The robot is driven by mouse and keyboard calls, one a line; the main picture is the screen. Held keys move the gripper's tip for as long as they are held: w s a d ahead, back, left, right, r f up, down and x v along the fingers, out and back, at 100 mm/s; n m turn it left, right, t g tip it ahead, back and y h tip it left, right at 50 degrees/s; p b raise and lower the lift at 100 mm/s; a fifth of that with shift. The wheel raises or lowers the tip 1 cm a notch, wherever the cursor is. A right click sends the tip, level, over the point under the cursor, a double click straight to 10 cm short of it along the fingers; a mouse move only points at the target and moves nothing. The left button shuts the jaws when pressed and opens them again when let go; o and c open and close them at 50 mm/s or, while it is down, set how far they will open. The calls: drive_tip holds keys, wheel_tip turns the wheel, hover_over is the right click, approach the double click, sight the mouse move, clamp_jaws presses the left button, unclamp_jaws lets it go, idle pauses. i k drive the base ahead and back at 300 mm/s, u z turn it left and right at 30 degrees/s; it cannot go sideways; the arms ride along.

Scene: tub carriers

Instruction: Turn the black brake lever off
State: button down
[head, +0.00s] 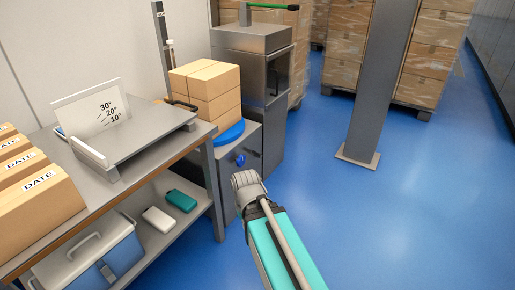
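A thin black lever (181,103) lies roughly level beside the stacked cartons, near the far right corner of the tilted grey plate. It is small in the head view, and what it is fixed to is partly hidden. The grey end of my arm, with my gripper (247,181), is in front of the grey cabinet, below and to the right of the lever and well apart from it. The fingers cannot be made out, so whether they are open or shut does not show. Nothing is seen held.
A green lever (272,6) tops the metal housing (250,40). The workbench (105,192) stands left; a post (378,80) stands right. Blue floor there is clear.

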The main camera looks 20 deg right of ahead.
sight(259, 156)
drive_tip(key=z, duration=0.05)
drive_tip(key=i, duration=0.95)
drive_tip(key=u, duration=0.05)
